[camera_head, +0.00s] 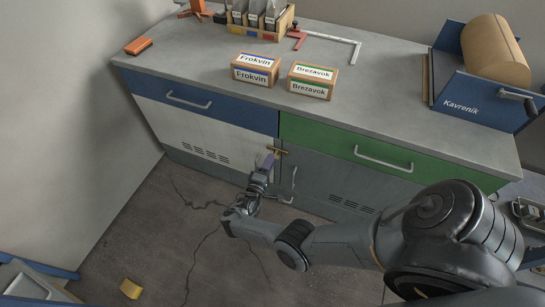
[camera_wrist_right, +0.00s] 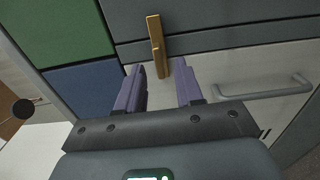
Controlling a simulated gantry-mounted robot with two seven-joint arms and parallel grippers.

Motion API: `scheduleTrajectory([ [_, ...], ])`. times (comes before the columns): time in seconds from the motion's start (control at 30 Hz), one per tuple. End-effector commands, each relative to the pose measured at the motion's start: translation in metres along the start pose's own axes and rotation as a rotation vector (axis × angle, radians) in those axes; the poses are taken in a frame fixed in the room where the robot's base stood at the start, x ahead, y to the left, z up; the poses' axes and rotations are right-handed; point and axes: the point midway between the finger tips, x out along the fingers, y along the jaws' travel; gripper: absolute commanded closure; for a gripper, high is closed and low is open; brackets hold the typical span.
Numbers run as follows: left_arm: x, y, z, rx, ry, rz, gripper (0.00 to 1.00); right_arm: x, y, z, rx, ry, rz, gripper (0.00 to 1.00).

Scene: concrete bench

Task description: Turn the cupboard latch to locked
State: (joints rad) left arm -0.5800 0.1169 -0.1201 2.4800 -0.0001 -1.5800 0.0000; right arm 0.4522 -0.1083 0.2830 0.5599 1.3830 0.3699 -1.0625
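The cupboard latch (camera_head: 279,151) is a small brass bar on the cupboard front, near where the pale left door (camera_head: 195,133) meets the grey right door (camera_head: 340,185). In the head view it lies roughly level, across the line between the doors. My left gripper is out of view.
A metal door handle (camera_wrist_right: 262,91) is close to the gripper. A blue drawer (camera_head: 205,104) and a green drawer (camera_head: 350,150) are above the doors. Two labelled boxes (camera_head: 255,69) (camera_head: 312,80) stand on the bench top. A yellow block (camera_head: 131,288) lies on the floor.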

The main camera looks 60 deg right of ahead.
Motion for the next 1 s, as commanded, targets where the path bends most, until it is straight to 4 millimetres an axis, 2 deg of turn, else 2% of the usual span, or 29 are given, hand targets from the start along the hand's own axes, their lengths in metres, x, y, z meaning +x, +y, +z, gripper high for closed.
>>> scheduleTrajectory([
  [0.03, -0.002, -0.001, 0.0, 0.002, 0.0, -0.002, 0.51, -0.011, 0.0, 0.0, 0.0, 0.001, -0.004, 0.64],
  [0.2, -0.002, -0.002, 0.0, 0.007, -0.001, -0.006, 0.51, -0.039, -0.001, 0.0, -0.002, 0.001, -0.003, 0.64],
  [0.4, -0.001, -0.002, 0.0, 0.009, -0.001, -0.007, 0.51, -0.061, -0.001, 0.0, -0.002, 0.0, -0.002, 0.64],
  [0.6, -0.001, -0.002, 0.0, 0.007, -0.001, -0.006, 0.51, -0.068, -0.001, 0.001, -0.002, -0.001, 0.0, 0.64],
  [1.0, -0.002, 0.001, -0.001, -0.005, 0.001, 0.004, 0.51, -0.068, -0.001, 0.001, -0.004, 0.0, -0.001, 0.64],
])
